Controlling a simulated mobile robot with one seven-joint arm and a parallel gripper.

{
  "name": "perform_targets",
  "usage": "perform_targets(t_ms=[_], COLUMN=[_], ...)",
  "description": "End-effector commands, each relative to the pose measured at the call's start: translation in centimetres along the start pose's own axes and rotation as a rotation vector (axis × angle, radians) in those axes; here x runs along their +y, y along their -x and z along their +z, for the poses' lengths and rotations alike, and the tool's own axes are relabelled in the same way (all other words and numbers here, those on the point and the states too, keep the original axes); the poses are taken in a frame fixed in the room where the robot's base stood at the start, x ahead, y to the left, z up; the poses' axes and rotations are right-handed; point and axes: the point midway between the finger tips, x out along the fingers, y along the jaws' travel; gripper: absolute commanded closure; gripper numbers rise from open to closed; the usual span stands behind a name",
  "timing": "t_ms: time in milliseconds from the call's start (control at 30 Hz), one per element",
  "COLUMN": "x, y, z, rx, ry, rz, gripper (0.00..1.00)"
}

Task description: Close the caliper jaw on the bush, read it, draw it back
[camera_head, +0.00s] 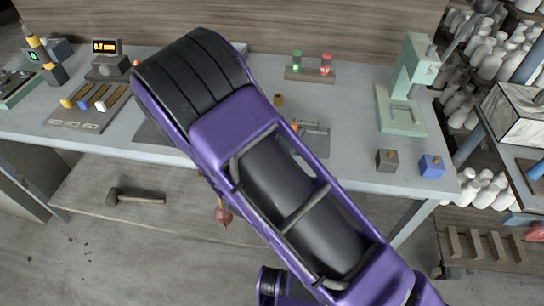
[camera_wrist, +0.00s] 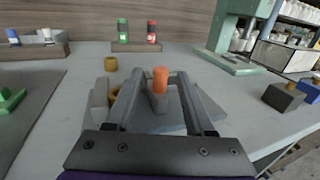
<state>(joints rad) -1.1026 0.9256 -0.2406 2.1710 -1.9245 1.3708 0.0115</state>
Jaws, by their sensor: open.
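The caliper is a grey plate (camera_head: 316,142) on the bench, partly hidden by my arm in the head view. In the wrist view its sliding jaw (camera_wrist: 158,103) carries an upright orange knob (camera_wrist: 160,80). A brass bush (camera_wrist: 117,91) shows partly behind my left finger, beside a grey fixed jaw block (camera_wrist: 101,93); whether either jaw touches it I cannot tell. My gripper (camera_wrist: 159,82) is open, one finger on each side of the orange knob, with visible gaps. The head view hides my fingers behind the arm. A small panel (camera_head: 306,123) is too small to read.
Another brass piece (camera_wrist: 111,64) stands behind the caliper. A rack with green and red bottles (camera_wrist: 137,46) is farther back. A pale green press (camera_head: 402,105) stands right, with a grey block (camera_head: 387,161) and a blue block (camera_head: 431,166) in front. A dark mat (camera_wrist: 25,105) lies left.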

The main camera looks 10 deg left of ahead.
Motion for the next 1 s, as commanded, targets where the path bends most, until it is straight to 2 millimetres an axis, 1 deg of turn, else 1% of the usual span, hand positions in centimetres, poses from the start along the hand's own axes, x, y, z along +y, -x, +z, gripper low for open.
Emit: perform_targets(t_ms=[33,200,300,433,500,633,1000], x=[0.2,0.1,0.1,0.1,0.1,0.0,0.0], y=[1.4,5.6,7.8,9.8,10.6,11.3,11.4], z=[-0.1,0.0,0.0,0.0,0.0,0.0,0.0], rx=[0.003,0.001,0.001,0.000,0.001,0.000,0.000], ry=[0.000,0.001,0.000,-0.001,-0.001,0.000,0.000], rz=[0.005,0.005,0.004,0.002,0.002,0.001,0.000], gripper=[0.46,0.46,0.46,0.46,0.46,0.46,0.46])
